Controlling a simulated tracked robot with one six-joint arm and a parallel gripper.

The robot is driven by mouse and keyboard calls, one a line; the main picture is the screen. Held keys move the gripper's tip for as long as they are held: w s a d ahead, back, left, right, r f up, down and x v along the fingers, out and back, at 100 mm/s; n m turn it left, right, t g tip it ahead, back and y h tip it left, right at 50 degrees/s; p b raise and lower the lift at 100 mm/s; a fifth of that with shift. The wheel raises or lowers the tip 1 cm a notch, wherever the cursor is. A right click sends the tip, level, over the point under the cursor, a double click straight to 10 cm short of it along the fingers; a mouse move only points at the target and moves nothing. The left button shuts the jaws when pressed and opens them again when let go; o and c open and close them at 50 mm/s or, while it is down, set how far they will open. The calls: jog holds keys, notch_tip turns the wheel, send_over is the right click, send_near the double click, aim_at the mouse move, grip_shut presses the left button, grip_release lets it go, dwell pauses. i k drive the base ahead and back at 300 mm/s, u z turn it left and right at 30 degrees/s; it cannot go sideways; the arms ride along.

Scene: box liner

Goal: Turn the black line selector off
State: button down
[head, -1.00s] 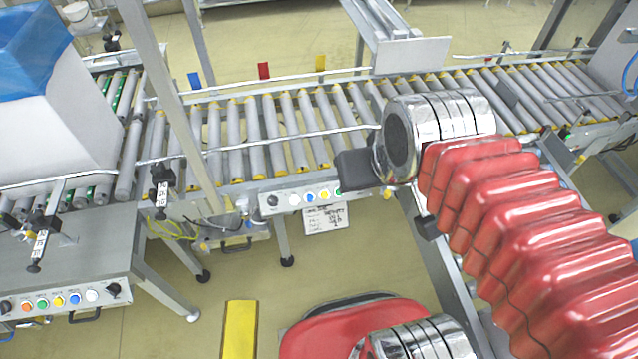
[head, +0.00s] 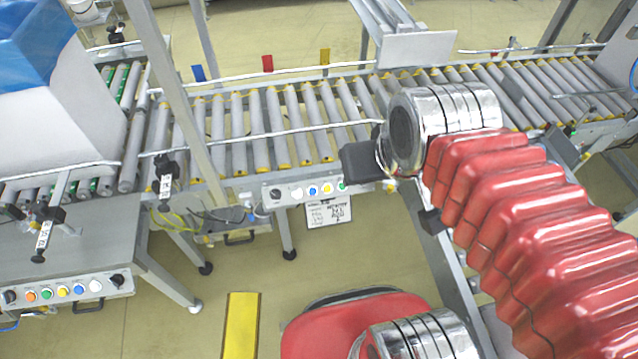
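A black rotary knob (head: 276,194) sits at the left end of the button panel under the roller conveyor. Two more black knobs, a right one (head: 117,281) and a left one (head: 10,297), sit at the ends of the panel at lower left. Which one is the line selector, I cannot tell; their pointer positions are too small to read. My arm reaches in from the right in a red sleeve. A dark block at its chrome end, seemingly my gripper (head: 362,163), is above and right of the conveyor panel, apart from its knob in the picture. Its fingers cannot be made out.
The roller conveyor (head: 250,125) runs across the view, with a slanted metal post (head: 178,95) at left. A white box with a blue liner (head: 35,40) stands at upper left. A yellow floor strip (head: 241,325) lies on open floor below.

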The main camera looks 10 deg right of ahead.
aim_at(276, 194)
jog(key=z, duration=0.55)
jog(key=k, duration=1.3)
jog(key=z, duration=0.2)
jog(key=i, duration=0.5)
jog(key=u, duration=0.75)
jog(key=i, duration=0.55)
jog(key=u, duration=0.9)
jog(key=i, duration=0.9)
jog(key=u, duration=0.25)
